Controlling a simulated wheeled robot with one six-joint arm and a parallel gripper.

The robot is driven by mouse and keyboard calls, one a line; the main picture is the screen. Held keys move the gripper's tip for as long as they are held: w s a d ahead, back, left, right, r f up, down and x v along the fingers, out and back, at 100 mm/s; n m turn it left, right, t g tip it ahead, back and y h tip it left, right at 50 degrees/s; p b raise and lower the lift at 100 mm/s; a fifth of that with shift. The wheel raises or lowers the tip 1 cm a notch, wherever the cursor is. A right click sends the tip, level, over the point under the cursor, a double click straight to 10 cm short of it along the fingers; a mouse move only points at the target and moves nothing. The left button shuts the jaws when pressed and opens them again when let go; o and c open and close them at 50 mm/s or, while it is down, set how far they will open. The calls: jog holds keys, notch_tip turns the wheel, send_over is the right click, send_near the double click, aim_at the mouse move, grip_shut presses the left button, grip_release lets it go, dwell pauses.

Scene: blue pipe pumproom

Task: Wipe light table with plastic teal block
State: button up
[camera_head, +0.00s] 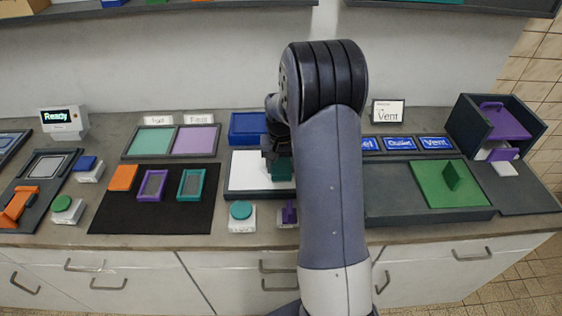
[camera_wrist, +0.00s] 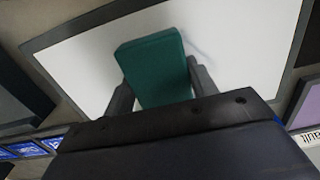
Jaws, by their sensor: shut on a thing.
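The light table (camera_head: 248,172) is a white panel in a dark frame at the middle of the counter. Its white surface (camera_wrist: 245,40) fills much of the wrist view. The teal block (camera_head: 282,170) is held at the right part of the light table, and it shows clearly in the wrist view (camera_wrist: 157,65). My gripper (camera_wrist: 160,95) is shut on the block, with one finger on each side. I cannot tell whether the block touches the panel. A faint greyish mark (camera_wrist: 200,45) shows on the white surface beside the block. My arm hides the right end of the table.
A blue tray (camera_head: 247,127) lies behind the light table. A teal button (camera_head: 241,211) and a purple switch (camera_head: 289,212) stand in front. A black mat (camera_head: 150,215) with frames lies left. A green panel (camera_head: 445,185) is at right.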

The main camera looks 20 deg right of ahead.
aim_at(276, 173)
jog(key=shift+s+a, duration=0.3)
jog(key=shift+s, duration=0.45)
jog(key=shift+s+a, duration=0.3)
jog(key=shift+s, duration=0.45)
jog(key=shift+w+a+r, duration=0.15)
jog(key=shift+w+a, duration=0.2)
jog(key=shift+a, duration=0.35)
jog(key=shift+w+d+f+p, duration=0.1)
jog(key=shift+w+d, duration=0.3)
jog(key=shift+w, duration=0.55)
jog(key=shift+w+d+f+p, duration=0.1)
jog(key=shift+w+d, duration=0.3)
jog(key=shift+w, duration=0.5)
jog(key=shift+w+d+f+p, duration=0.1)
jog(key=shift+w+d, duration=0.3)
jog(key=shift+w, duration=0.55)
jog(key=shift+w+d+r+p, duration=0.1)
jog(key=shift+w+d+p, duration=0.2)
jog(key=shift+w, duration=0.4)
jog(key=shift+w+d+r+p, duration=0.15)
jog(key=shift+w+d, duration=0.1)
jog(key=shift+w, duration=0.4)
